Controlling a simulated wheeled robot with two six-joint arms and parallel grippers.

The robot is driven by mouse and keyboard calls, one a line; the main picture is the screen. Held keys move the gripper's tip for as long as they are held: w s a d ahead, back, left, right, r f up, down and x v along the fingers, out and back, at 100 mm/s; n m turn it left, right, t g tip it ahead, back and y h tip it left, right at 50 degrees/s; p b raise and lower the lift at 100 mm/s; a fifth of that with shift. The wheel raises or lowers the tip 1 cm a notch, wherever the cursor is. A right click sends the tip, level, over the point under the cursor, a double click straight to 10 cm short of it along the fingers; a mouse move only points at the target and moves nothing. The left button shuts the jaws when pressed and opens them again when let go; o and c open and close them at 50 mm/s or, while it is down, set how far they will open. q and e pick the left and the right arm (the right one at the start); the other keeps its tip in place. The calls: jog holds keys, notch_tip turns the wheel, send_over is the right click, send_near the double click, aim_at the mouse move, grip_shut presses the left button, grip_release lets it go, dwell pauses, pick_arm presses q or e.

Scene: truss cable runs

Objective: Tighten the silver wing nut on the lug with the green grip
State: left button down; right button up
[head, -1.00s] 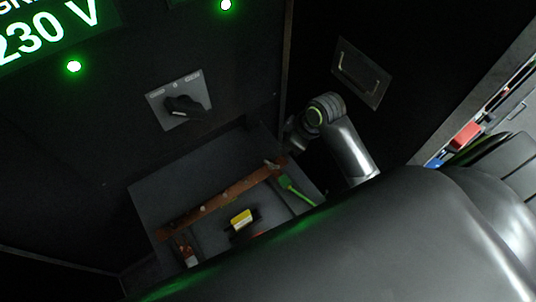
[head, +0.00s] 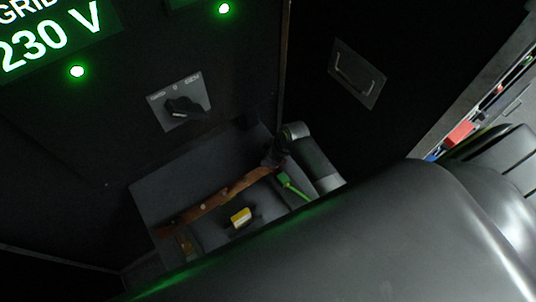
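A copper-coloured bar (head: 215,202) runs slantwise across the open grey recess, with several small pale fittings along it. A green grip (head: 291,185) hangs from its right end, slanting down to the right. My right arm bends down over that end, and its dark gripper (head: 272,161) is at the bar's right end, just above the green grip. The silver wing nut there cannot be made out; the gripper covers that spot. The fingers are too dark and small to tell whether they are open or touching anything. My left gripper is not in view.
A yellow-topped block (head: 241,216) sits in the recess below the bar. A rotary switch (head: 182,106) is on the dark panel above. A recessed handle plate (head: 357,74) is on the right panel. My large arm link fills the lower right.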

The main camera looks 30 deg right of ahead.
jog(key=shift+a+f, duration=0.1)
jog(key=shift+f, duration=0.2)
jog(key=shift+w, duration=0.1)
jog(key=shift+c, duration=0.4)
grip_shut()
